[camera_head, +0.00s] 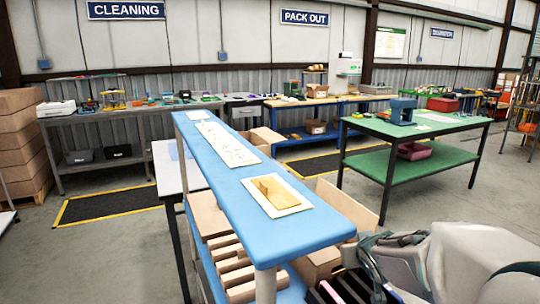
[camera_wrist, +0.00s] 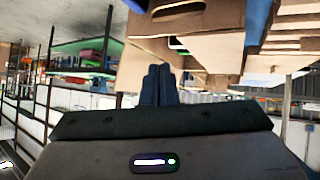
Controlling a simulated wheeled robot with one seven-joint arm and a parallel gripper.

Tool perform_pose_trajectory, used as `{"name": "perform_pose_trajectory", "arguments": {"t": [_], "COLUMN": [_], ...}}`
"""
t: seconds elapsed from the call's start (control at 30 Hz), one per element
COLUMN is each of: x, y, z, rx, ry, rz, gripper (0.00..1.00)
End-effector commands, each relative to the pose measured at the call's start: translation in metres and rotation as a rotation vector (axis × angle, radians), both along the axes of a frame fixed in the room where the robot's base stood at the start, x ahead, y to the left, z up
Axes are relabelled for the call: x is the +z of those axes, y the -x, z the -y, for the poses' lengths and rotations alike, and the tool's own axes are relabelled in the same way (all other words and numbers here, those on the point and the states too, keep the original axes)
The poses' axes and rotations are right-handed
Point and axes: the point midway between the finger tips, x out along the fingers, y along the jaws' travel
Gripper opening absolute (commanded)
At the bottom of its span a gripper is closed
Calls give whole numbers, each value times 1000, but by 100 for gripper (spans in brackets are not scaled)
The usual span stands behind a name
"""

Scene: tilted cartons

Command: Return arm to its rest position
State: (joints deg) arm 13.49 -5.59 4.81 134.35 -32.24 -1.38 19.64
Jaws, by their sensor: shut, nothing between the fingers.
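My gripper (camera_wrist: 158,84) shows in the wrist view with its two dark fingers together and nothing between them. In the head view my pale grey arm fills the lower right corner, beside the right side of the blue table (camera_head: 318,228); I cannot make out the fingertips there. In the wrist view, which looks upside down, brown cartons (camera_wrist: 212,52) appear just beyond the fingers. I cannot tell whether they touch.
An open carton (camera_head: 345,208) stands between the blue table and my arm. Several cartons lie on the shelf below the table. A yellow piece (camera_head: 272,188) lies on top. The green table (camera_head: 425,124) stands farther back, with clear floor before it.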

Motion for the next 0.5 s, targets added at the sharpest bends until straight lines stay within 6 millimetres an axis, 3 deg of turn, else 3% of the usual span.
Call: {"name": "perform_pose_trajectory", "arguments": {"t": [0.27,0.5], "x": [-14,-29], "y": [80,160], "z": [-12,-42], "rx": [-103,-102], "ry": [-17,-95], "rz": [-261,-519], "gripper": [0,0]}}
